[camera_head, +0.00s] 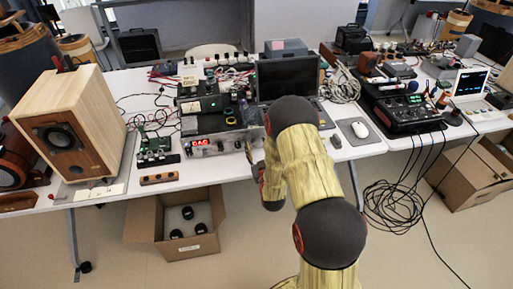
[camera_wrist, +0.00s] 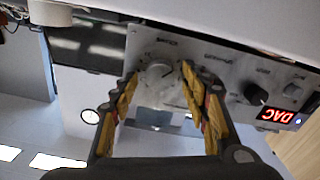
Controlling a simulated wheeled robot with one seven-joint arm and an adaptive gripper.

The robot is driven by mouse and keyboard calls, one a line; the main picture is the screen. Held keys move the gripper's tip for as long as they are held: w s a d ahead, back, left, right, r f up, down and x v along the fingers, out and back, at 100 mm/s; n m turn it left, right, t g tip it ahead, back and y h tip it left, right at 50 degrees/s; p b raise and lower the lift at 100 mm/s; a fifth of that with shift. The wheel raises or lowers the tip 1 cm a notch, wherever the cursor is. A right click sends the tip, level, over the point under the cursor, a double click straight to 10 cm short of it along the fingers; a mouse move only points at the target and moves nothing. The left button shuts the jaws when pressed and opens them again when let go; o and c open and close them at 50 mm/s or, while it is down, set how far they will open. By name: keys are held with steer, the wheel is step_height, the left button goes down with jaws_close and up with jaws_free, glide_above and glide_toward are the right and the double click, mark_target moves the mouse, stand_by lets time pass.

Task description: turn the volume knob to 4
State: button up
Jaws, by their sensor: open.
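The volume knob (camera_wrist: 156,72) is a round silver dial on a silver front panel (camera_wrist: 218,62). The wrist view shows this panel upside down, with small lettering too blurred to read surely. My gripper (camera_wrist: 160,78) is open, with one finger on each side of the silver knob. The fingers look apart from it, but I cannot tell the exact distance. The knob's pointer and setting are not clear.
A red DAC display (camera_wrist: 278,115) and a black knob (camera_wrist: 256,94) are on the same panel. A laptop (camera_head: 287,78) and a mouse (camera_head: 360,130) are nearby. A wooden speaker (camera_head: 75,120) stands left. An open box (camera_head: 150,220) is on the floor below.

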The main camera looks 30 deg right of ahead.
steer(key=shift+c, duration=1.3)
steer(key=c, duration=0.9)
